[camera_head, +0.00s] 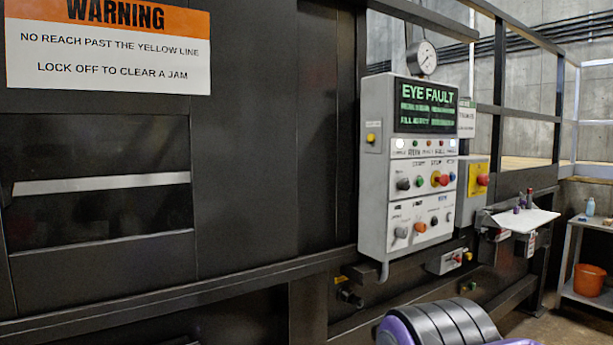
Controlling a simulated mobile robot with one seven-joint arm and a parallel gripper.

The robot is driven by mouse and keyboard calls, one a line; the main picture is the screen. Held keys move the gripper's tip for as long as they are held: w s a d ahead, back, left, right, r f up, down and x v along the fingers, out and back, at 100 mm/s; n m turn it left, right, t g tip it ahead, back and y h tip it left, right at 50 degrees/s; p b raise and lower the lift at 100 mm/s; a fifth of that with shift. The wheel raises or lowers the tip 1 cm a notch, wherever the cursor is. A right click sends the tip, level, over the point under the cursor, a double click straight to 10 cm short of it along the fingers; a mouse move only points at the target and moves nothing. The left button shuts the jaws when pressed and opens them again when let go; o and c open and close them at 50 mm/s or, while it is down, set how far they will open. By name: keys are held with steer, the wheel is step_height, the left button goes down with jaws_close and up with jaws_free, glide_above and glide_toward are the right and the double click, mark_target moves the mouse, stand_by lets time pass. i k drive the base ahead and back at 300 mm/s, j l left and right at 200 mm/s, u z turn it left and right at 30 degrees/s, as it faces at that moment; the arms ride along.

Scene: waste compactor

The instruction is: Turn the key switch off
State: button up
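The grey control panel (370,225) is mounted on the dark machine, right of centre. Its display (427,107) reads "EYE FAULT" in green. Below are a row of small lamps and two rows of controls. The upper row has a dark selector knob (403,184), a green button (419,181) and a red button (443,180). The lower row has a grey knob (400,232), an orange knob (420,227) and a dark control (434,221). I cannot tell which one is the key switch, as the labels are too small. My gripper is out of view.
A purple and dark ribbed part of my arm shows at the bottom, below the panel. Right of the panel are a yellow box with a red button (482,180), a small shelf (528,219) and an orange bucket (589,280). A warning sign (108,47) hangs upper left.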

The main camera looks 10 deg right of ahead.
mark_target(404, 185)
steer(key=l+z, duration=0.1)
steer(key=z, duration=0.85)
